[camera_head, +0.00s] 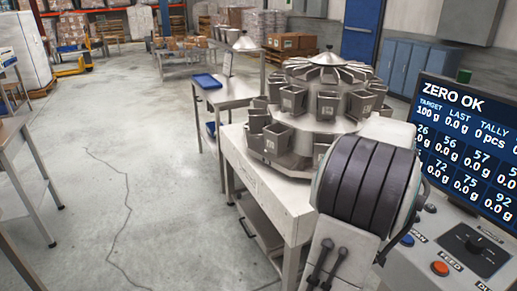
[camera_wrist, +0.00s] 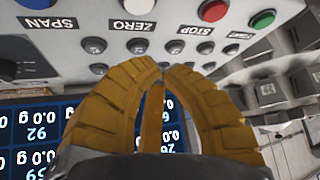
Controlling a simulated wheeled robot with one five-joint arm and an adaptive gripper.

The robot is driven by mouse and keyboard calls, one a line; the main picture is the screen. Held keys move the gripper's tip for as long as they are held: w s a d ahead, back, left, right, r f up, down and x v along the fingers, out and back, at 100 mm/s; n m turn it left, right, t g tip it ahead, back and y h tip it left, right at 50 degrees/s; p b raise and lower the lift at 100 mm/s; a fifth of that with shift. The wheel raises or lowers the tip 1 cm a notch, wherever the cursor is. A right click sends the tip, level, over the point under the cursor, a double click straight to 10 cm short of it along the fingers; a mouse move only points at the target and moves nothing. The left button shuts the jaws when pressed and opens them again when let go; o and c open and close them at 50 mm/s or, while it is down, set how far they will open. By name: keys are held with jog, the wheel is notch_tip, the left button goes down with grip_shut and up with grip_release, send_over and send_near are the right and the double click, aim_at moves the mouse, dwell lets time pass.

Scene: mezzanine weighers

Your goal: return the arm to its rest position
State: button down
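My gripper (camera_wrist: 164,72) shows in the wrist view with two ribbed yellow-orange fingers. Their tips come together and nothing is seen held between them. They are in front of a grey control panel (camera_wrist: 110,72) with labelled buttons. The white button (camera_wrist: 137,9) above ZERO is just beyond the tips, to their upper left; I cannot tell whether they touch the panel. In the head view my arm, white with dark ribs, stands at the right beside the panel (camera_head: 395,270) and hides my gripper. The screen (camera_head: 475,135) reads ZERO OK, target 100 g, last 0.0 g, tally 0 pcs.
A multi-bucket weigher (camera_head: 325,110) stands on a white-topped bench (camera_head: 265,180) close left of my arm. A red button (camera_wrist: 214,9) and a green button (camera_wrist: 262,20) are right of the tips. A dial (camera_head: 475,242) is on the panel. The floor (camera_head: 120,170) at left is open.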

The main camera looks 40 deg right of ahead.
jog(key=s+a+f+g+y, duration=0.1)
jog(key=a+f+y, duration=0.2)
jog(key=a+f, duration=0.35)
jog(key=s+a+f+y, duration=0.1)
jog(key=a+f+y, duration=0.2)
jog(key=a, duration=0.7)
jog(key=w+a+r+n+t, duration=0.1)
jog(key=w+a+r+n, duration=0.2)
jog(key=a+n, duration=0.4)
jog(key=w+a+r+n+t+y, duration=0.1)
jog(key=w+a+r+n, duration=0.2)
jog(key=a, duration=2.3)
jog(key=shift+w+n+t+p, duration=0.4)
jog(key=shift+w+n, duration=1)
jog(key=shift+n, duration=1.4)
jog(key=shift+a, duration=0.1)
